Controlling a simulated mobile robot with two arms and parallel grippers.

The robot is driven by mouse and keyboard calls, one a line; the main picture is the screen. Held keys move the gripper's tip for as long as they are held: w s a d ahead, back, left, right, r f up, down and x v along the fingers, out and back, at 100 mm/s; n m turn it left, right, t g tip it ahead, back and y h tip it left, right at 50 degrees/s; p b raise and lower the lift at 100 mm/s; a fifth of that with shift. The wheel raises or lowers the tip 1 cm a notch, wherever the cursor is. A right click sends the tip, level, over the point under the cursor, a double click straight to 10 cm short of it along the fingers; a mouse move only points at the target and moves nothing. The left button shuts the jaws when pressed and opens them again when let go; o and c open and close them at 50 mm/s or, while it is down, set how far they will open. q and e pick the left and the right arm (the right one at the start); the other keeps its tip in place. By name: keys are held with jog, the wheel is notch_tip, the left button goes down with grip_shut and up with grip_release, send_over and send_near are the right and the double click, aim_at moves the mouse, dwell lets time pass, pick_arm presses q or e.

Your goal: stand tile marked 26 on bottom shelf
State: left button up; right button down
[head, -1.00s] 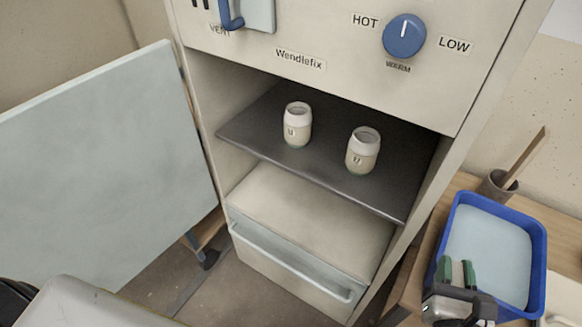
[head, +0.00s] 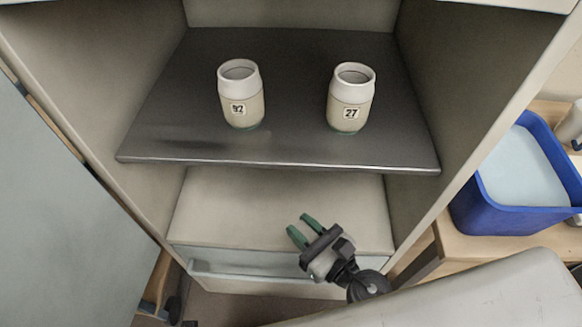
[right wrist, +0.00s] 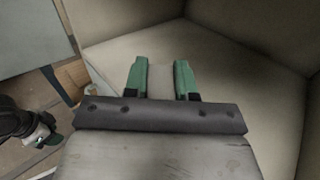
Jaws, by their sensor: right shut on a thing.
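My right gripper (head: 303,229) is in the lower opening of the cabinet, over its pale floor (head: 222,210) and below the dark shelf. In the right wrist view its green fingers (right wrist: 160,80) are shut on a pale flat piece, the tile (right wrist: 160,82). No number shows on it, and it is hard to make out in the head view. Part of my left gripper (right wrist: 40,133) shows at the lower left of the right wrist view; its fingers are unclear.
The dark shelf (head: 290,142) carries two pale jars, one (head: 241,95) on the left and one marked 27 (head: 350,98) on the right. A drawer (head: 240,262) is under the floor. A blue tray (head: 500,215) stands on the table at right. An open door (head: 60,190) is at left.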

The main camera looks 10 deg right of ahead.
pick_arm(q)
jog(key=s+f+p, duration=0.1)
jog(key=s+f, duration=0.3)
jog(key=f, duration=0.1)
pick_arm(e)
jog(key=w+d+f+b, duration=0.1)
jog(key=w, duration=0.4)
jog(key=w+d+f+b, duration=0.1)
jog(key=w+d, duration=0.1)
jog(key=w, duration=0.4)
jog(key=w+d+f+b, duration=0.1)
jog(key=w+d, duration=0.1)
jog(key=w, duration=0.4)
jog(key=shift+w+f, duration=0.1)
jog(key=shift+f, duration=0.1)
notch_tip(320, 180, down, 3)
jog(key=b, duration=0.2)
jog(key=shift+w+f+b, duration=0.15)
jog(key=shift+f+b, duration=0.05)
jog(key=shift+b, duration=0.2)
pick_arm(q)
jog(key=w+r, duration=0.3)
jog(key=r, duration=0.6)
jog(key=w+r+t, duration=0.1)
jog(key=w+r, duration=0.2)
jog(key=r, duration=0.7)
jog(key=shift+w+r, duration=0.2)
jog(key=shift+w, duration=0.05)
